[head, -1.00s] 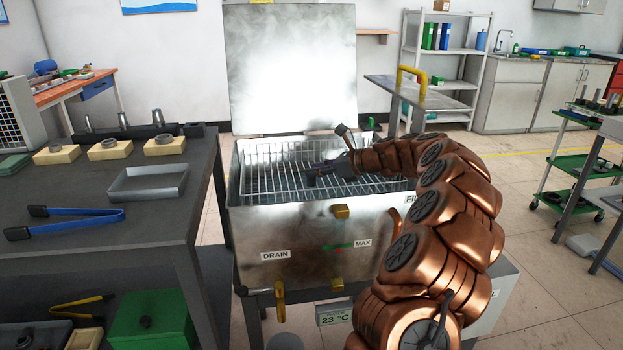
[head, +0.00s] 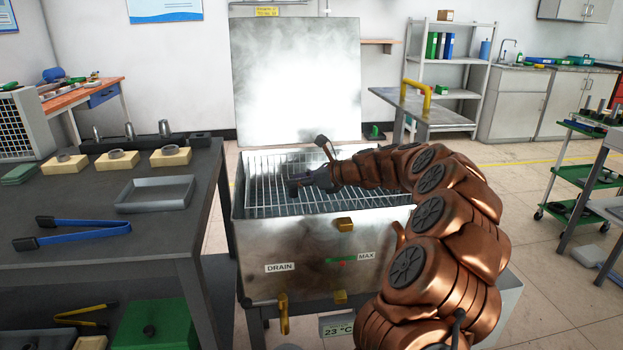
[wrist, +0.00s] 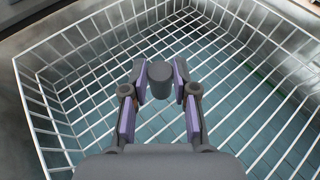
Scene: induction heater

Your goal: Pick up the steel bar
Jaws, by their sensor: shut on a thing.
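The steel bar is a short dark grey cylinder (wrist: 159,80), seen nearly end-on in the wrist view. It sits between the two purple-padded fingertips of my gripper (wrist: 161,80), which is shut on it. In the head view my gripper (head: 298,186) is over the white wire basket (head: 262,178) in the open metal tank (head: 310,235). The bar is too small and dark there to separate clearly from the fingers. In the wrist view the basket's wire floor (wrist: 150,128) lies behind the bar, over bluish liquid. I cannot tell the exact gap between bar and wires.
The tank's lid (head: 297,80) stands open behind the basket. A dark table (head: 100,240) on the left holds a grey tray (head: 156,194), blue tongs (head: 85,230) and yellow blocks with rings (head: 117,160). The basket's wire walls surround my gripper.

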